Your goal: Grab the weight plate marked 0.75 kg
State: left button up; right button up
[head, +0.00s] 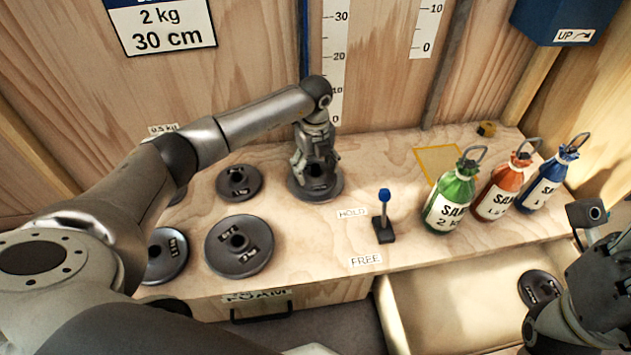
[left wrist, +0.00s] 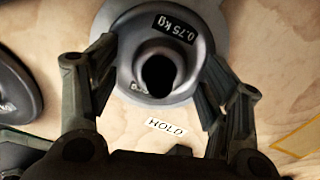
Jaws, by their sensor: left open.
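The weight plate marked 0.75 kg (left wrist: 220,18) is a dark grey disc with a raised hub and a hole. Its label reads upside down in the left wrist view. That gripper points down over the plate. In the left wrist view its open fingers (left wrist: 155,78) stand on either side of the hub. I cannot tell whether they touch it. My right gripper (head: 598,275) is at the right edge, its jaws unclear.
Other dark plates lie left of it, including one (head: 239,182) and a larger one (head: 222,262). A blue-knobbed lever (head: 384,215) stands to the right, between HOLD and FREE labels. Green (head: 449,200), red (head: 497,193) and blue (head: 546,186) sandbags stand further right. An open drawer (head: 430,290) holds another plate (head: 541,288).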

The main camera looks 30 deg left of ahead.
pick_arm(q)
jog(key=shift+f, duration=0.45)
grip_shut()
jog(key=shift+r, duration=0.15)
